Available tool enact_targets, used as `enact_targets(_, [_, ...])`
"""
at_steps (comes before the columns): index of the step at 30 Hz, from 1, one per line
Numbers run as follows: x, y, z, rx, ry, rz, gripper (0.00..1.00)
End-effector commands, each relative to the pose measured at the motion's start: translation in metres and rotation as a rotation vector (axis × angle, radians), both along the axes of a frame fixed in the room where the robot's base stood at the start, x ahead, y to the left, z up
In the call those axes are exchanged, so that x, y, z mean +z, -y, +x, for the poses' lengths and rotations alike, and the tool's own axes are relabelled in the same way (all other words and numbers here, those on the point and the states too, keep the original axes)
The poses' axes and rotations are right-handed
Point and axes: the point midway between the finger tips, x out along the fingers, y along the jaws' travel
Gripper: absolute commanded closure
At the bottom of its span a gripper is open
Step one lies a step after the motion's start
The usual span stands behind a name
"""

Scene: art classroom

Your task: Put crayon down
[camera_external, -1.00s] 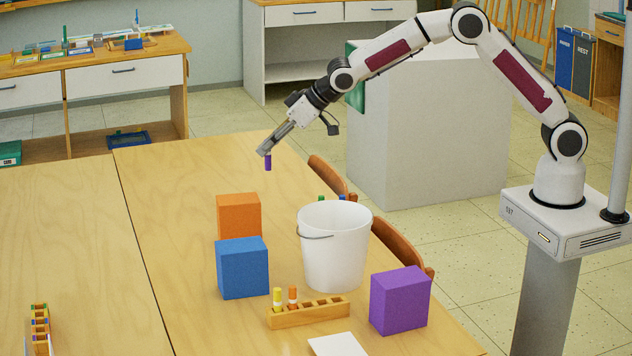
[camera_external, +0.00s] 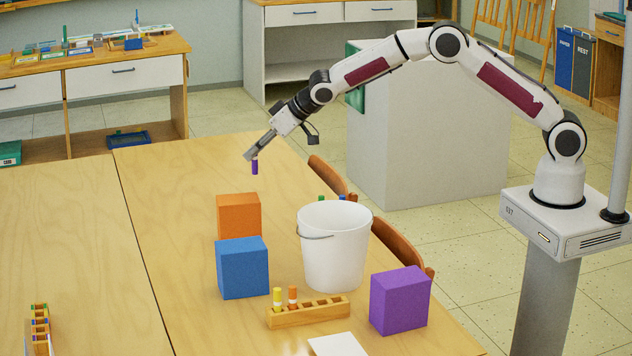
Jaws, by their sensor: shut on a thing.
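A purple crayon (camera_external: 255,167) hangs upright below my gripper (camera_external: 250,156), which is shut on its upper end. The crayon is in the air above the far part of the wooden table (camera_external: 180,190), behind the orange block. A wooden crayon rack (camera_external: 310,313) stands near the front of the table. A yellow crayon (camera_external: 277,299) and an orange crayon (camera_external: 293,295) stand in its left slots, and its other slots look empty.
An orange block (camera_external: 239,216), a blue block (camera_external: 242,268), a white bucket (camera_external: 334,250) and a purple block (camera_external: 400,299) stand around the rack. Green and blue tips show behind the bucket. A white sheet (camera_external: 338,345) lies in front. The table's left part is mostly clear.

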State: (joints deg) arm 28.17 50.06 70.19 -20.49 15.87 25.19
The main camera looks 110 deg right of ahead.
Motion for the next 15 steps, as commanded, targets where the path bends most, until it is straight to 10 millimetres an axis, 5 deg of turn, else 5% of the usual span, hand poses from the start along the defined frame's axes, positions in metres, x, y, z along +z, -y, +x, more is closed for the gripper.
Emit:
enact_targets(6, [-0.032,0.0,-0.001,0.0,-0.004,0.001,1.0])
enact_targets(15, [-0.047,-0.001,0.0,0.001,-0.002,0.001,1.0])
